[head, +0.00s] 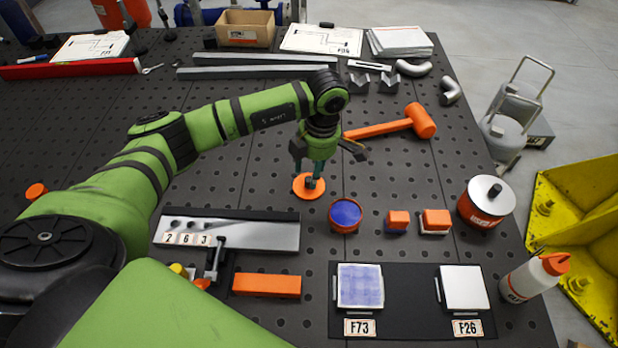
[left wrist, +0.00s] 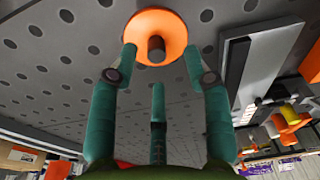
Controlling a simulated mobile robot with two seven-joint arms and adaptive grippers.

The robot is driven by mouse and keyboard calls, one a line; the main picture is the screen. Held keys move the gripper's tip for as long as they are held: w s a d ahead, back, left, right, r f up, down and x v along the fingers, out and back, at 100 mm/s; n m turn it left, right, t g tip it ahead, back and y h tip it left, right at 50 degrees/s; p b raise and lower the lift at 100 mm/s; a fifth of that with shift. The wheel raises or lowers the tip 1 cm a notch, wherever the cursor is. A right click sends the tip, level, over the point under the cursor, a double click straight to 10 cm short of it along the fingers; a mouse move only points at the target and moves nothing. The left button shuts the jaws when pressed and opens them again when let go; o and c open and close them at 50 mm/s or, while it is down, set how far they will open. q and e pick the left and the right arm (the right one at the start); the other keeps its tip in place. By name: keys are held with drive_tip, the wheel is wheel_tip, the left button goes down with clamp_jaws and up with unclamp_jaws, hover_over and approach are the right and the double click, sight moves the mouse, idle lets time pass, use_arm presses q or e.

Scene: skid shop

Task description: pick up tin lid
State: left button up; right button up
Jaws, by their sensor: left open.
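The tin lid is an orange disc (head: 300,191) lying on the dark perforated table, left of an open red tin with blue contents (head: 345,215). The lid (left wrist: 177,30) also shows at the top of the left wrist view, with a dark knob (left wrist: 156,48) at its middle. My left gripper (head: 313,178) points down over the lid and hides part of it. In the left wrist view its teal fingers (left wrist: 160,56) are open, with the knob between their tips. I cannot tell whether the fingers touch it. My right gripper is not in view.
An orange mallet (head: 390,127) lies behind and right of the lid. A metal plate with numbered tags (head: 265,235) lies in front left. Small orange-topped blocks (head: 435,220) and a lidded red pot (head: 485,203) stand right. A dark mat (head: 411,290) is at the front.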

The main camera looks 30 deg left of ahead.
sight(309, 179)
use_arm(q)
drive_tip(key=f, duration=0.2)
drive_tip(key=f+p, duration=0.1)
drive_tip(key=shift+a+f, duration=0.25)
drive_tip(key=shift+a, duration=0.05)
drive_tip(key=shift+f, duration=0.15)
clamp_jaws()
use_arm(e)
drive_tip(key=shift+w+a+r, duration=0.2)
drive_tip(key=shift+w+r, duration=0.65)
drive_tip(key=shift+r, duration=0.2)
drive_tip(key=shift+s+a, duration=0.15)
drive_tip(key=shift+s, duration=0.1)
